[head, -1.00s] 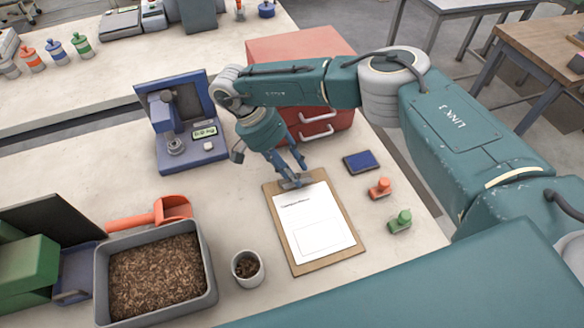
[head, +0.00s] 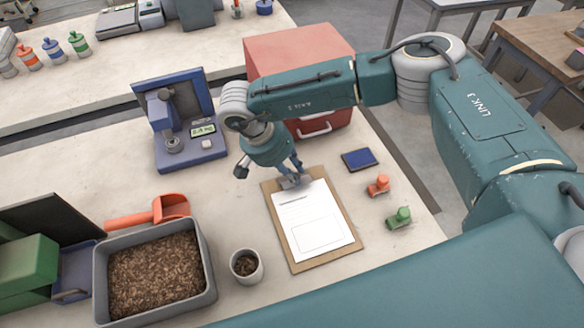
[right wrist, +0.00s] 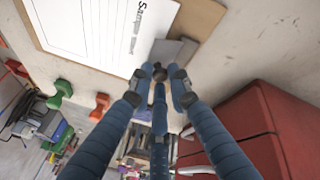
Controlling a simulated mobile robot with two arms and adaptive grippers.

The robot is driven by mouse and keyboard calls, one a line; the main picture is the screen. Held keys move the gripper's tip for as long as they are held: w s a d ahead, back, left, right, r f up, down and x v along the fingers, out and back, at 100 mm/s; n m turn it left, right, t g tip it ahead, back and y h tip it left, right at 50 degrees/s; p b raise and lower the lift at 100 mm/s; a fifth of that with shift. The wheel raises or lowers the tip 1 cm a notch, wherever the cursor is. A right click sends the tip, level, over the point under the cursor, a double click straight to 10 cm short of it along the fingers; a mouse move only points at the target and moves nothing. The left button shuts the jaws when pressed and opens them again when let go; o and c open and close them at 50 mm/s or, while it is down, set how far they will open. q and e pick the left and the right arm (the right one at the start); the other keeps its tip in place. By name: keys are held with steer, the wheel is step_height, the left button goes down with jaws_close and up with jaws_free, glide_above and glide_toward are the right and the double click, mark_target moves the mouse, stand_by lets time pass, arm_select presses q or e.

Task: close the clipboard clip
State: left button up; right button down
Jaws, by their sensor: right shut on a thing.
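The brown clipboard (head: 348,249) lies flat on the bench with a white printed sheet (head: 312,218) on it. Its grey metal clip (head: 290,182) is at the far edge of the board. My right gripper (head: 296,172) comes down over the clip. In the right wrist view the blue fingers of the right gripper (right wrist: 163,76) are closed together at the edge of the grey clip (right wrist: 174,53), which lies over the top of the sheet (right wrist: 95,25). Part of the clip is hidden behind the fingertips. My left gripper is not in view.
A blue press-like device (head: 183,125) and a red drawer box (head: 300,50) stand behind. A grey tub of pellets (head: 208,290), a cup (head: 246,266) and a red scoop (head: 150,215) are left. A dark blue pad (head: 359,160), an orange stamp (head: 378,186) and a green stamp (head: 398,218) are right.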

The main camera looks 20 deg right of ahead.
steer(key=t+b, duration=0.1)
steer(key=b, duration=0.1)
steer(key=s+f+t+b, duration=0.1)
steer(key=b, duration=0.1)
steer(key=s+t+b, duration=0.1)
steer(key=t+b, duration=0.1)
steer(key=b, duration=0.1)
steer(key=shift+a+f+m, duration=0.1)
steer(key=shift+f+m, duration=0.15)
steer(key=shift+m, duration=0.15)
steer(key=shift+s+r+t+b, duration=0.15)
steer(key=shift+t+b, duration=0.45)
steer(key=shift+b, duration=0.4)
steer(key=c, duration=1.7)
jaws_free()
steer(key=shift+o, duration=0.2)
steer(key=shift+r, duration=0.1)
steer(key=v, duration=1.2)
